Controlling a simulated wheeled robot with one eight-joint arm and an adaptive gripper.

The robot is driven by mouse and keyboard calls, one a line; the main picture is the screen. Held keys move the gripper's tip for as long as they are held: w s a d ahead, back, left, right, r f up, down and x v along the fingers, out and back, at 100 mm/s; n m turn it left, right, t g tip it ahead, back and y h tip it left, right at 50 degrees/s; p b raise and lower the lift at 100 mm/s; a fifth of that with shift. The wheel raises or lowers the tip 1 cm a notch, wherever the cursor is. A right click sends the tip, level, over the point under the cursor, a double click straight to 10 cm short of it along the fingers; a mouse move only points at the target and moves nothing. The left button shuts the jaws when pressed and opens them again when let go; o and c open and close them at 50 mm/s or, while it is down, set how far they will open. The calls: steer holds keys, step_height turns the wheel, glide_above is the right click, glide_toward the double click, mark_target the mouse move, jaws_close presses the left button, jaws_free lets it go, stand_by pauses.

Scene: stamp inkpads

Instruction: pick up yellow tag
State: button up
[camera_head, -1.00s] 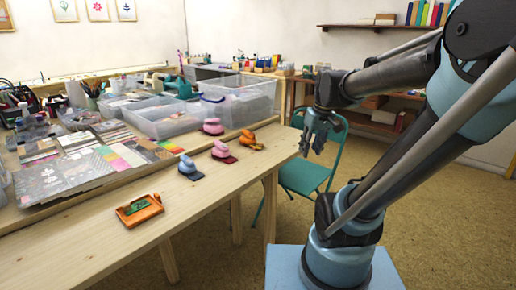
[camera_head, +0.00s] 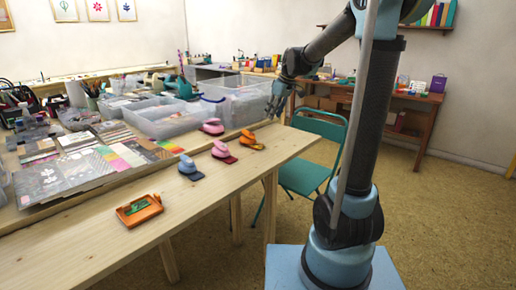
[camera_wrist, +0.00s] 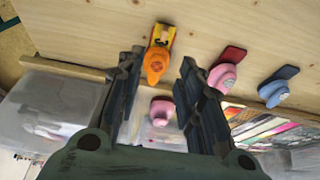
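The yellow tag (camera_head: 258,147) lies flat under an orange stamp-like piece (camera_head: 247,137) near the right end of the wooden table. In the wrist view the yellow tag (camera_wrist: 165,33) shows at the top centre, with the orange piece (camera_wrist: 155,65) over part of it. My gripper (camera_head: 273,110) is above the table, just behind and above the orange piece in the head view. In the wrist view my gripper (camera_wrist: 160,64) has its two fingers wide apart, with nothing held between them. The orange piece appears between the fingertips there, but below them.
Beside it stand a pink piece with a red tag (camera_head: 231,160), a blue piece with a dark blue tag (camera_head: 197,176) and another pink piece (camera_head: 212,126). An orange case (camera_head: 150,213) lies nearer. A clear bin (camera_head: 262,97) stands behind. The table's front strip is mostly bare.

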glide_toward(257, 144)
steer(key=shift+s+a+f, duration=0.1)
steer(key=shift+s+f, duration=0.1)
steer(key=shift+f, duration=0.75)
steer(key=shift+s+d+f, duration=0.1)
steer(key=shift+s+f, duration=0.1)
steer(key=shift+f, duration=0.75)
steer(key=shift+s+a+f, duration=0.1)
steer(key=shift+s+f, duration=0.1)
steer(key=shift+f, duration=0.8)
jaws_close()
